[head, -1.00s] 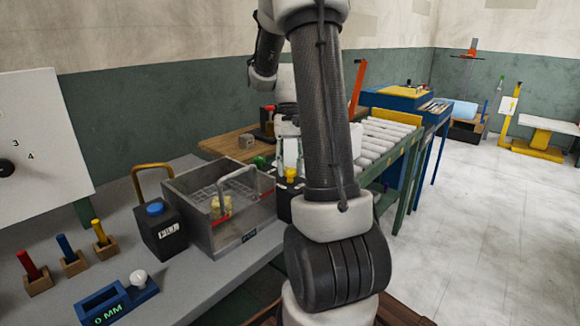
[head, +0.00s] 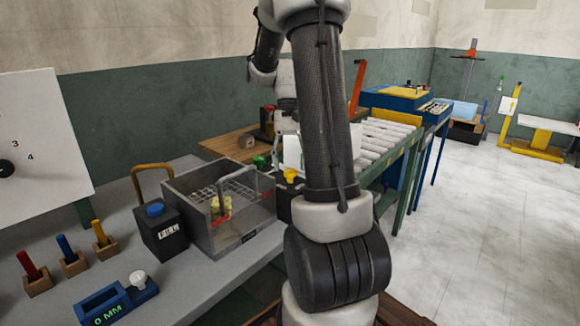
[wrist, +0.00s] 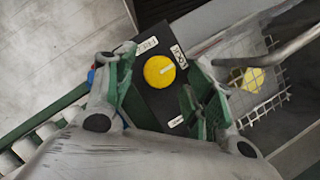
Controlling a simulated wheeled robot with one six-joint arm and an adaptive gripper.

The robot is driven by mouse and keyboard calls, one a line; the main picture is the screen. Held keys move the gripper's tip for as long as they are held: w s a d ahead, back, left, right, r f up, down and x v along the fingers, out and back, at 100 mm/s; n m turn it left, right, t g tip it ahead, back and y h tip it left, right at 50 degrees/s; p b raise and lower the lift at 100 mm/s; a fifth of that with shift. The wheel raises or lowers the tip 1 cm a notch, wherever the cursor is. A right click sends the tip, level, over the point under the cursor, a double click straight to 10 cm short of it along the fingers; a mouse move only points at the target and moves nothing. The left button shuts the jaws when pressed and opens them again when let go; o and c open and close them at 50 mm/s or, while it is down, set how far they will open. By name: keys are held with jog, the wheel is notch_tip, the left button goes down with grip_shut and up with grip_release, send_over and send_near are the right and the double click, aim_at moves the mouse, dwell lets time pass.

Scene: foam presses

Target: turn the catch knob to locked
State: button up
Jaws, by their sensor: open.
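The catch knob (wrist: 159,71) is a round yellow knob with a pale pointer line, on a black box (wrist: 150,46) with white labels. In the head view the knob (head: 291,175) shows beside my arm, which hides part of the black box. My gripper is mostly hidden there behind my arm link.
A grey metal bin (head: 238,237) with a wire grid, a handle and a yellow piece inside stands beside the black box. A black box with a blue button (head: 155,209) stands left of it. A roller conveyor (head: 388,140) runs behind on the right.

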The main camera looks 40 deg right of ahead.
jog(key=v, duration=1)
jog(key=shift+r, duration=0.4)
jog(key=shift+w, duration=0.1)
jog(key=s+a+n+t+h, duration=0.2)
jog(key=s+a+n+t, duration=0.5)
jog(key=s+a, duration=0.8)
jog(key=shift+s+a+f+n+t+h, duration=0.3)
jog(key=shift+s+a+f+t+h, duration=0.1)
jog(key=shift+s+t, duration=0.1)
